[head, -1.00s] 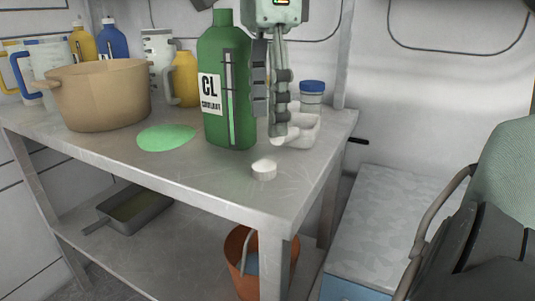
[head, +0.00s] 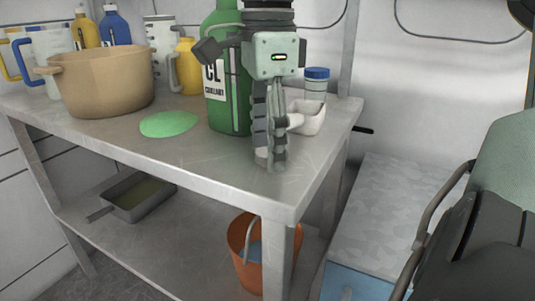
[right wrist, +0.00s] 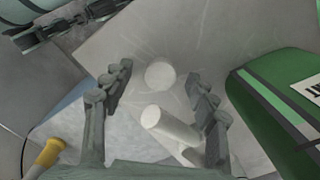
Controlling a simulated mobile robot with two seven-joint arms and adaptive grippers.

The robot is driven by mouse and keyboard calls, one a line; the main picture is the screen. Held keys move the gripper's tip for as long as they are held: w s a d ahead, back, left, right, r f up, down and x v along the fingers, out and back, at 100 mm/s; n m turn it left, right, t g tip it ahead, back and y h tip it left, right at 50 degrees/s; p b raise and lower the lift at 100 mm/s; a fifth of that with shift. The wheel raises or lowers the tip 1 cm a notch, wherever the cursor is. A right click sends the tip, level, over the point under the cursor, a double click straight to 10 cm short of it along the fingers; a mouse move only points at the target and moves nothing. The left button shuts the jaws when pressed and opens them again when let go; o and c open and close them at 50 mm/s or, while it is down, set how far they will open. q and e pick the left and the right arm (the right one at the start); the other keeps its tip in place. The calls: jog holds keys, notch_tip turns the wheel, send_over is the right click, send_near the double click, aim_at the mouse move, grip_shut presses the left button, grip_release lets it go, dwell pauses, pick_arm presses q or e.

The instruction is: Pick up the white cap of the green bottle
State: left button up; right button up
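The green bottle (head: 222,110) stands upright on the metal table, partly behind my right arm; its top is hidden in the head view. It also shows at the right of the right wrist view (right wrist: 270,100). The white cap (right wrist: 160,75) lies on the table apart from the bottle. In the head view the cap (head: 261,155) is mostly hidden behind the fingers. My right gripper (head: 269,163) points down over the cap. In the right wrist view its fingers (right wrist: 163,78) are spread, with the cap between the fingertips and a gap on each side. My left gripper is not in view.
A white mortar (head: 309,121) with a pestle (right wrist: 170,128) stands close beside the right gripper. A blue-lidded jar (head: 316,84) is behind it. A green puddle (head: 168,124) and a tan pot (head: 105,84) lie to the left. The table's front corner (head: 285,205) is bare.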

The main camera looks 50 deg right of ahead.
jog(key=c, duration=0.7)
jog(key=shift+r, duration=0.1)
